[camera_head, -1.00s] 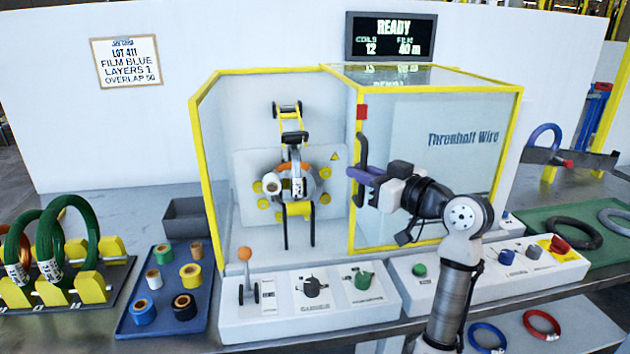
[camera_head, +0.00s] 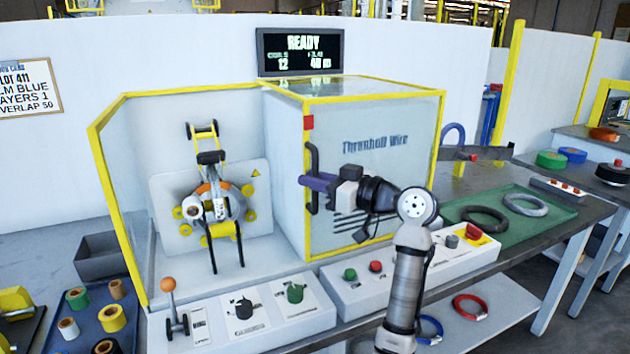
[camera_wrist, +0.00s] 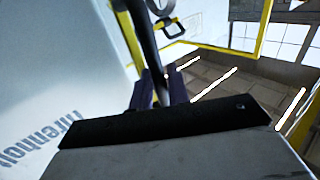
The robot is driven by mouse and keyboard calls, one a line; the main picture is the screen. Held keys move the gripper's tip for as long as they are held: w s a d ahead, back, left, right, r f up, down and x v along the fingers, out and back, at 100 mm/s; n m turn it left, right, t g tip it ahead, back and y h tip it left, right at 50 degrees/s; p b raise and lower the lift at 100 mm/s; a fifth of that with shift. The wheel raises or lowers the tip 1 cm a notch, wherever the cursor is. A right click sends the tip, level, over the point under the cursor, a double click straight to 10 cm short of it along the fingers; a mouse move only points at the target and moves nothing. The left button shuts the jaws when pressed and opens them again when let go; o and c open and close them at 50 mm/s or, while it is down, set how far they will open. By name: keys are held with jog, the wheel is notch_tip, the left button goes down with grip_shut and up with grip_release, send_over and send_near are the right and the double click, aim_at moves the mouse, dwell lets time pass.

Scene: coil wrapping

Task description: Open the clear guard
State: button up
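The clear guard (camera_head: 385,150) is a see-through panel in a yellow frame, with "Threnholt Wire" across it. It covers the right part of the machine, while the left part, with the wrapping head (camera_head: 212,190), has no visible panel across its front. The guard's upright black handle (camera_head: 310,160) is at its left edge, below a red block. My gripper (camera_head: 316,182) is at this handle, its purple fingers level with the handle's middle. In the wrist view the dark handle bar (camera_wrist: 148,45) runs between my fingers (camera_wrist: 160,88), which sit close on both sides.
Control boxes with a lever (camera_head: 170,300), knobs, buttons and a red emergency stop (camera_head: 474,232) line the bench front below my arm. A blue tray (camera_head: 78,318) of film rolls is at left. A green mat (camera_head: 500,232) with rings is at right. A status screen (camera_head: 300,50) reads READY.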

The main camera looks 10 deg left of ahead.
jog(key=b+v, duration=0.2)
jog(key=v, duration=1.1)
jog(key=shift+s+d+b, duration=0.15)
jog(key=shift+d+b, duration=0.2)
jog(key=shift+b, duration=0.05)
